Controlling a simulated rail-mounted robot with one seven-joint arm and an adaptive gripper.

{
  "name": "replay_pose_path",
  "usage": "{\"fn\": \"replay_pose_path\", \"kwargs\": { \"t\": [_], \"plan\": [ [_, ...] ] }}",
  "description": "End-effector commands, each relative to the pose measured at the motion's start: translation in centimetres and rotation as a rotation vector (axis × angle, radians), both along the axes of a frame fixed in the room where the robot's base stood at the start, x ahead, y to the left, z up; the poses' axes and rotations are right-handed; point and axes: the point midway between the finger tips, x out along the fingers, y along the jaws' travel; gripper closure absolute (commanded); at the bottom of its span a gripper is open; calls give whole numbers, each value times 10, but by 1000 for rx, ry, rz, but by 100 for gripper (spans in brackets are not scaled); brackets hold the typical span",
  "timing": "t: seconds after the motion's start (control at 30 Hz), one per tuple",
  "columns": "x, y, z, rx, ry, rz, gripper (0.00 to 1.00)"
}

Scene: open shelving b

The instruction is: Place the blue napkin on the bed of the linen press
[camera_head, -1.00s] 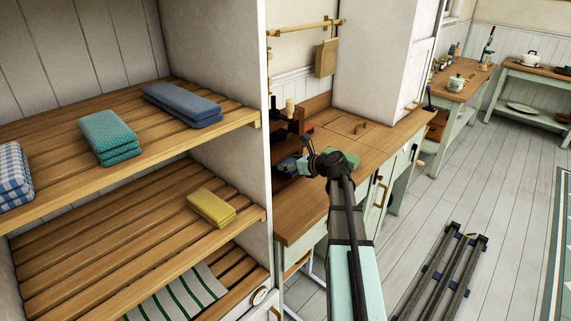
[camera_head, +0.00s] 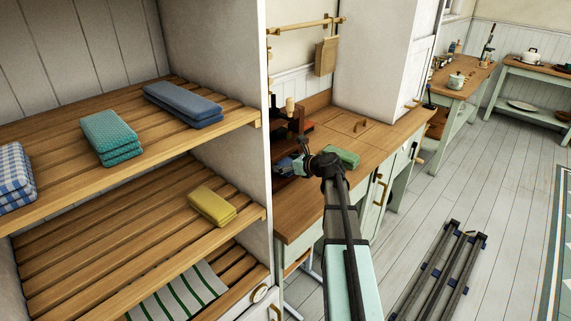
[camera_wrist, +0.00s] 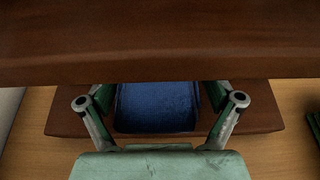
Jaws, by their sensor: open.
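The blue napkin (camera_wrist: 158,108) lies on the dark wooden bed (camera_wrist: 62,120) of the linen press in the wrist view. The press's upper board (camera_wrist: 160,45) crosses above and hides the napkin's far part. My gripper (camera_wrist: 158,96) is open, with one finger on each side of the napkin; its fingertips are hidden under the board. I cannot tell whether the fingers touch the cloth. In the head view, my gripper (camera_head: 292,166) is at the dark linen press (camera_head: 297,125) on the counter, and the napkin is hard to make out there.
A folded green cloth (camera_head: 343,157) lies on the counter (camera_head: 300,210), right of the press. The open shelving (camera_head: 262,130) at left holds a folded blue cloth (camera_head: 183,103), a teal cloth (camera_head: 110,136) and a yellow cloth (camera_head: 211,206). Its side panel stands close to the press.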

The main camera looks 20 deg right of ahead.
Motion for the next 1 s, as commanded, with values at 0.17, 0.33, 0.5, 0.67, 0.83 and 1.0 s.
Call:
{"fn": "replay_pose_path", "kwargs": {
  "t": [0.17,0.33,0.5,0.67,0.83,1.0],
  "plan": [
    [-1,0,4,0,0,-1,9],
    [-20,-7,10,0,0,-2,9],
    [-49,-18,22,-1,-1,-3,9],
    [-74,-28,34,-1,-2,-1,9],
    [-94,-37,44,-1,-2,-1,9],
    [-103,-40,48,1,0,0,9]
  ]
}}
